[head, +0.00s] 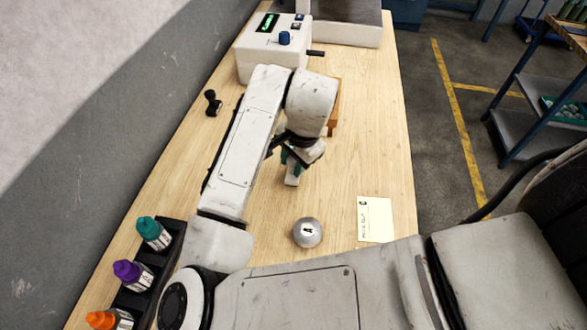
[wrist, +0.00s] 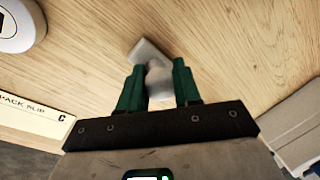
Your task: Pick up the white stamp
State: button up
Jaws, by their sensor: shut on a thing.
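The white stamp (wrist: 148,54) is between the green fingertips of my gripper (wrist: 158,76), which is shut on it. Its pale, wider end shows past the fingertips in the wrist view, slightly tilted. In the head view the white stamp (head: 292,180) shows just below my gripper (head: 291,161), over the middle of the wooden table. I cannot tell whether it touches the table. My arm hides part of the gripper from the head camera.
A dark stamp (head: 212,103) stands at the table's left. A round grey piece marked A (head: 307,232) and a paper slip (head: 375,219) lie nearer. A white machine (head: 270,50) stands at the back, and a dark rack (head: 160,270) of coloured bottles at front left.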

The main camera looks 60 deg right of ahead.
grip_shut()
jog(key=shift+r, duration=0.1)
jog(key=shift+r, duration=0.2)
jog(key=shift+w+b+v, duration=0.2)
jog(key=shift+b+v, duration=0.15)
jog(key=shift+v, duration=0.7)
jog(key=s+a+r+p, duration=0.6)
jog(key=s+a+r, duration=0.1)
jog(key=s+r, duration=0.3)
jog(key=shift+s+a+r, duration=0.2)
jog(key=shift+s+a, duration=0.15)
jog(key=shift+s, duration=0.2)
jog(key=shift+s+p, duration=0.25)
jog(key=shift+p, duration=0.35)
